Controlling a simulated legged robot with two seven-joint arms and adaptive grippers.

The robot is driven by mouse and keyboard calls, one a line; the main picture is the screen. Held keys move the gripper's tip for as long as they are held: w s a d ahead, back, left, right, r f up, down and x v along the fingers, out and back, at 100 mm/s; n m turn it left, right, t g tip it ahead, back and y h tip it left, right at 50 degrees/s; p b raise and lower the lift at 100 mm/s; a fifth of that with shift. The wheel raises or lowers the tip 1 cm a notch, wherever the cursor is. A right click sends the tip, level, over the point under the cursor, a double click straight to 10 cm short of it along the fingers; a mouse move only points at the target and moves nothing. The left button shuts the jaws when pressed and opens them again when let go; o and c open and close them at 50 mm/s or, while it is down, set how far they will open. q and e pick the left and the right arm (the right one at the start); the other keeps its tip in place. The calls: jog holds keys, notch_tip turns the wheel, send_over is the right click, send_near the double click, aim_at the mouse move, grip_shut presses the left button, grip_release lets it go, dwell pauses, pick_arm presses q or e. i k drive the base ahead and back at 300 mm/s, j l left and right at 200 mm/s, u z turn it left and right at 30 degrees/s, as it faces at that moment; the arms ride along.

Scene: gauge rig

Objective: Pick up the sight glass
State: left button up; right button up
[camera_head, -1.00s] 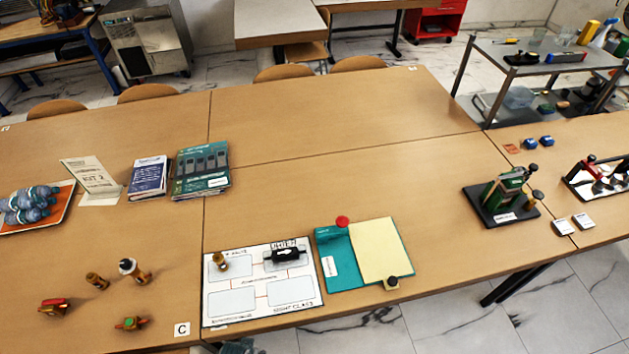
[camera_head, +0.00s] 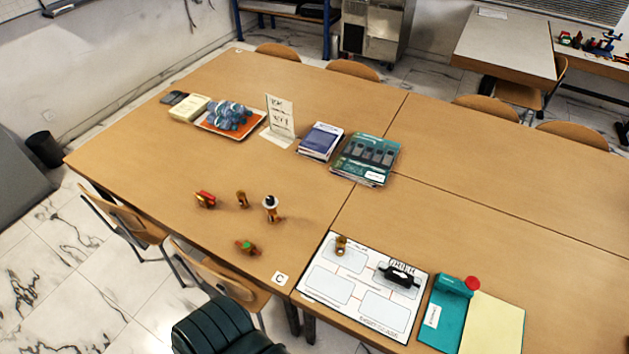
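Several small brass fittings stand or lie loose on the wooden table, left of the card marked C. One has a red handle (camera_head: 205,199), one is plain brass (camera_head: 242,199), one has a white and black top (camera_head: 271,207), and one has a green and red part (camera_head: 247,247). I cannot tell which is the sight glass. A white labelled board (camera_head: 316,304) lies to their right, with a brass fitting (camera_head: 340,245) and a black part (camera_head: 400,277) on its upper boxes. Neither of my grippers is in view.
The wooden table (camera_head: 459,221) has free room behind the board. Chairs (camera_head: 125,218) stand at the near edge.

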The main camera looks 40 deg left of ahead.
aim_at(248, 248)
jog(key=j+u, duration=0.1)
jog(key=u, duration=0.4)
jog(key=j+u, duration=0.1)
jog(key=u, duration=0.4)
jog(key=j+u, duration=0.1)
jog(key=u, duration=0.35)
jog(key=j+u, duration=0.1)
jog(key=u, duration=0.4)
jog(key=j, duration=0.6)
jog(key=i+j, duration=0.15)
jog(key=j, duration=0.45)
